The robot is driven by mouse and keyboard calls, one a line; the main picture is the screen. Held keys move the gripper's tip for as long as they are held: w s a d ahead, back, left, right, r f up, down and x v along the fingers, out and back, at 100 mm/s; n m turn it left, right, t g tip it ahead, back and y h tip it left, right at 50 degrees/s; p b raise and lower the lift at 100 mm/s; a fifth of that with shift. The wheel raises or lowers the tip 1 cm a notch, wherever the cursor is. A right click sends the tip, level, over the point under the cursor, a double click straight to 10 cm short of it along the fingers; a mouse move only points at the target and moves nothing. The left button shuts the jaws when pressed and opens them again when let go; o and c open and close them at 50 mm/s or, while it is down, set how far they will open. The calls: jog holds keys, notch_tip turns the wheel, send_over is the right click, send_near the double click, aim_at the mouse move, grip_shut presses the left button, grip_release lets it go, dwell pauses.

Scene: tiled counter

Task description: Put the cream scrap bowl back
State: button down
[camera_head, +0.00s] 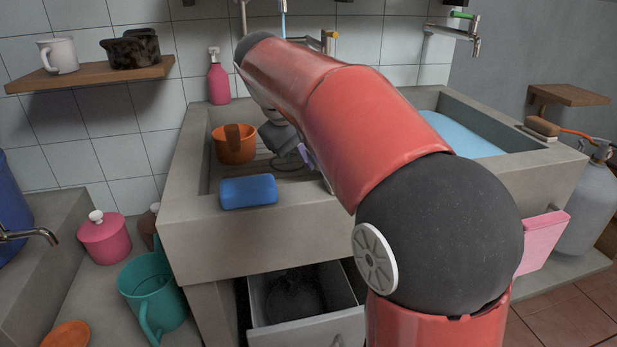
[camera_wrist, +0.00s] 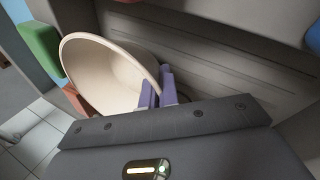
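The cream scrap bowl (camera_wrist: 100,75) shows in the wrist view, tilted, with its open mouth towards the camera. My gripper (camera_wrist: 158,84) has its purple fingers close together across the bowl's right rim, one inside and one outside, and looks shut on it. In the head view my gripper (camera_head: 304,156) shows only as a bit of purple over the left sink basin. My red arm hides most of it there, and the bowl is not visible in that view.
An orange pot (camera_head: 235,145) stands in the concrete sink (camera_head: 200,230); a blue sponge (camera_head: 248,191) lies on its front rim. An open drawer (camera_head: 305,330) is below. A wooden shelf (camera_head: 95,76) with a mug and dark pot hangs left. Blue water fills the right basin.

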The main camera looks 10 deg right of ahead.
jog(key=shift+f+b, duration=0.3)
jog(key=shift+f, duration=1.75)
jog(key=c, duration=2.1)
grip_release()
jog(key=shift+f, duration=0.2)
jog(key=shift+c, duration=0.2)
jog(key=o, duration=0.5)
jog(key=shift+c, duration=0.2)
jog(key=shift+r, duration=0.1)
jog(key=p+v, duration=0.1)
jog(key=v, duration=1.1)
jog(key=shift+p, duration=0.3)
jog(key=shift+r, duration=0.1)
